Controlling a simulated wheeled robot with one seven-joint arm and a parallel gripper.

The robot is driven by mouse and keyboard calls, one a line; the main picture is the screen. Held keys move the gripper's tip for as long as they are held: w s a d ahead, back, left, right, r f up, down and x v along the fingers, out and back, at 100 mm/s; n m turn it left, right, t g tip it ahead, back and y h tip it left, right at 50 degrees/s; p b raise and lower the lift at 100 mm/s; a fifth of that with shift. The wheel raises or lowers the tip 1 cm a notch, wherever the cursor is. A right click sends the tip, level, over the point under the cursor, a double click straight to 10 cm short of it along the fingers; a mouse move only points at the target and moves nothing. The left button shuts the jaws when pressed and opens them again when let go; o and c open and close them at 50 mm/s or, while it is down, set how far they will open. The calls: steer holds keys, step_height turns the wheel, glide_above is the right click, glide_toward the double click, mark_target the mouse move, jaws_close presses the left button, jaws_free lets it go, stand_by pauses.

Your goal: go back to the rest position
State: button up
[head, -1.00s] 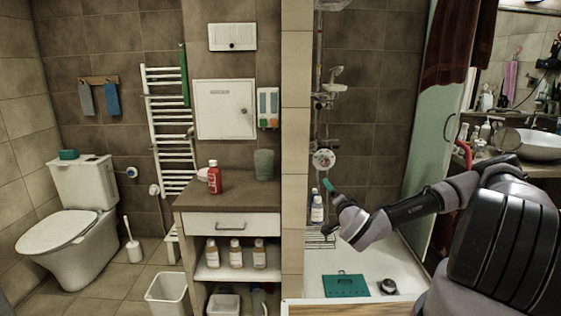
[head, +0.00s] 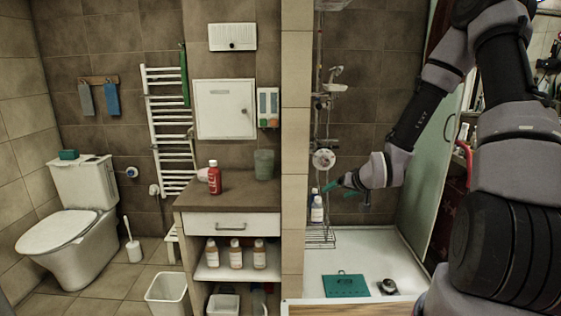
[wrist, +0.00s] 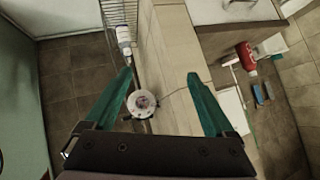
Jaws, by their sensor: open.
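My gripper (head: 338,186) is at the end of my raised arm, in front of the shower at the right of the head view. Its teal fingers are spread apart with nothing between them in the wrist view (wrist: 160,85). A white bottle with a blue label (head: 317,208) stands on the wire shower rack (head: 320,237), close to the gripper's left. The bottle also shows in the wrist view (wrist: 124,38), beyond the left fingertip.
A tiled partition (head: 293,150) stands left of the gripper. Left of it, a cabinet (head: 232,190) bears a red bottle (head: 214,178) and a grey-green cup (head: 263,164). A teal scale (head: 346,285) lies in the shower tray (head: 370,247). A glass panel (head: 436,165) stands behind my arm.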

steer(key=s+d+r+m+g+h, duration=0.1)
steer(key=s+d+r+h, duration=0.2)
steer(key=r, duration=0.6)
steer(key=s+d+r+g+h, duration=0.1)
steer(key=s+d+r, duration=0.35)
steer(key=r, duration=0.45)
steer(key=s+r+m+y, duration=0.1)
steer(key=s+r, duration=0.6)
steer(key=s, duration=0.2)
steer(key=s+a+r+m+y, duration=0.1)
steer(key=s+r+m, duration=0.1)
steer(key=s+r, duration=0.5)
steer(key=s, duration=0.3)
steer(key=shift+a, duration=0.3)
steer(key=shift+w, duration=0.1)
steer(key=shift+c, duration=0.3)
